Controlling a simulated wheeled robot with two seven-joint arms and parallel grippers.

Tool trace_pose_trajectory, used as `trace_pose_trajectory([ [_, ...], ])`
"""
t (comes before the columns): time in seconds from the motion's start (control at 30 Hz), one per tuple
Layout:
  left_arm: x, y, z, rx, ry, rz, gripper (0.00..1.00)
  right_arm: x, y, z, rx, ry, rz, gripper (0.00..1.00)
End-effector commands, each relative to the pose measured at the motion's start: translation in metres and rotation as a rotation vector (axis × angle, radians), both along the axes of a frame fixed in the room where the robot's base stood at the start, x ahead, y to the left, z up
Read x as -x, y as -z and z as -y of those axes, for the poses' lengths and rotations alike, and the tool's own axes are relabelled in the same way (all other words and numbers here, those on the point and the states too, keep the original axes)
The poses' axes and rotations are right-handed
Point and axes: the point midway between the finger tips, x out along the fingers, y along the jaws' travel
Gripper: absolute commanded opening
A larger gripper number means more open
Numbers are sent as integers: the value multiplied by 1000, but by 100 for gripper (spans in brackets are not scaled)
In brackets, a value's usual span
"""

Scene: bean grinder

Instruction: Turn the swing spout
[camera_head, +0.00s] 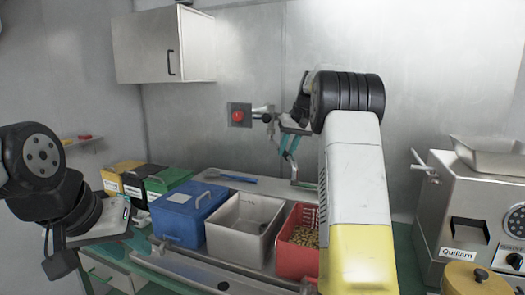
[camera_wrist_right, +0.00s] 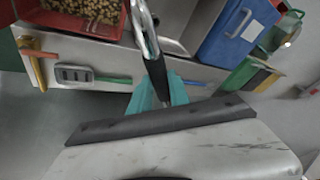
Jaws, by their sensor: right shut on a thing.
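The swing spout shows as a thin metal pipe (camera_head: 294,170) in front of the back wall, right of centre in the head view. In the right wrist view the chrome spout (camera_wrist_right: 143,30) runs down from the top edge between my teal fingertips. My right gripper (camera_head: 288,146) reaches in over the bins and is shut on the spout; its fingertips also show in the wrist view (camera_wrist_right: 155,92). My arm and gripper hide part of the spout in the head view. My left gripper (camera_head: 62,262) is at the far left, away from the spout, its fingers unclear.
Green (camera_head: 168,180), black and yellow boxes stand at left. A machine (camera_head: 455,220) stands at right. A red button (camera_head: 238,117) is on the wall.

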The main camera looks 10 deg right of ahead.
Motion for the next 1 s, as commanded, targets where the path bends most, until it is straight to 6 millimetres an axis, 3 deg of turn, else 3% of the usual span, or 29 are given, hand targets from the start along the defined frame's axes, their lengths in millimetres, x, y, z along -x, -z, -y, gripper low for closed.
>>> trace_pose_trajectory([
  [0.1, 0, 0, 0, 0, 0, 0, 36, -2, 0, 19, 1, -72, 2, 0],
  [0.4, 0, 0, 0, 0, 0, 0, 36, -7, -1, 41, 2, -195, 3, 0],
  [0.97, 0, 0, 0, 0, 0, 0, 36, -8, -1, 45, 2, -225, 2, 0],
  [1.0, 0, 0, 0, 0, 0, 0, 36, -8, -1, 45, 1, -224, 2, 30],
])
